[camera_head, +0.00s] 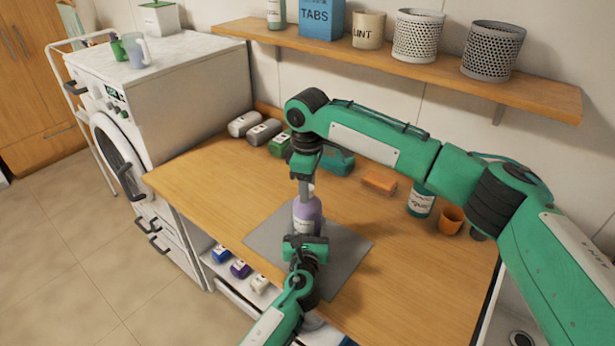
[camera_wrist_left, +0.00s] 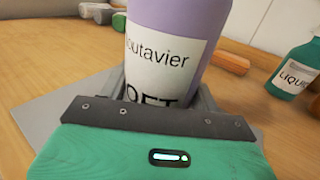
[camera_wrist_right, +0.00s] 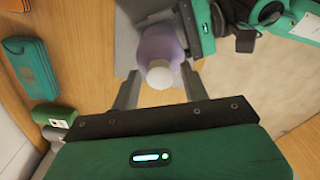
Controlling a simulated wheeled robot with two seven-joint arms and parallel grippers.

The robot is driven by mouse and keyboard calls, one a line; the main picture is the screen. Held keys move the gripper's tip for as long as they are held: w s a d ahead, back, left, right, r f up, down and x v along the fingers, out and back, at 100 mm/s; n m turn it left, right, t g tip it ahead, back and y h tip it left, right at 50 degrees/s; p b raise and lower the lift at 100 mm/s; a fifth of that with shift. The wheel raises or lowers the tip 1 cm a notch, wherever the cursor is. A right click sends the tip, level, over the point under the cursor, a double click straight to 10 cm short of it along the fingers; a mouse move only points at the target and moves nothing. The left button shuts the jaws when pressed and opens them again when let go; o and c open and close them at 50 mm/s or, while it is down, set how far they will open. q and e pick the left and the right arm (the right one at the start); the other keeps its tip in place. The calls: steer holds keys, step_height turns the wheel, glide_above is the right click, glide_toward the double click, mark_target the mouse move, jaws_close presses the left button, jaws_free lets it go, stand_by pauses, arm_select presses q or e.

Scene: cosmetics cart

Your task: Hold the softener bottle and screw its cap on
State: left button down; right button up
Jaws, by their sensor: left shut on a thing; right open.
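The lavender softener bottle (camera_head: 308,215) stands upright on a grey mat (camera_head: 345,252) in the head view. Its label fills much of the left wrist view (camera_wrist_left: 165,55). My left gripper (camera_head: 304,238) is shut on the bottle from the near side. A white round cap (camera_wrist_right: 159,74) sits at the top of the bottle in the right wrist view; how tightly it sits cannot be told. My right gripper (camera_head: 304,188) points down over the bottle top, open, with its fingers (camera_wrist_right: 160,90) on either side of the cap. The right arm partly hides the bottle's top in the head view.
A green bottle (camera_head: 421,200), an orange cup (camera_head: 451,219) and an orange sponge-like block (camera_head: 379,181) stand to the right on the wooden counter (camera_head: 215,190). A shelf (camera_head: 400,66) with containers runs above.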

jaws_close()
steer(key=shift+o, duration=0.7)
jaws_free()
steer(key=shift+r, duration=0.1)
arm_select(q)
steer(key=shift+c, duration=1.3)
jaws_free()
arm_select(e)
step_height(320, 180, up, 12)
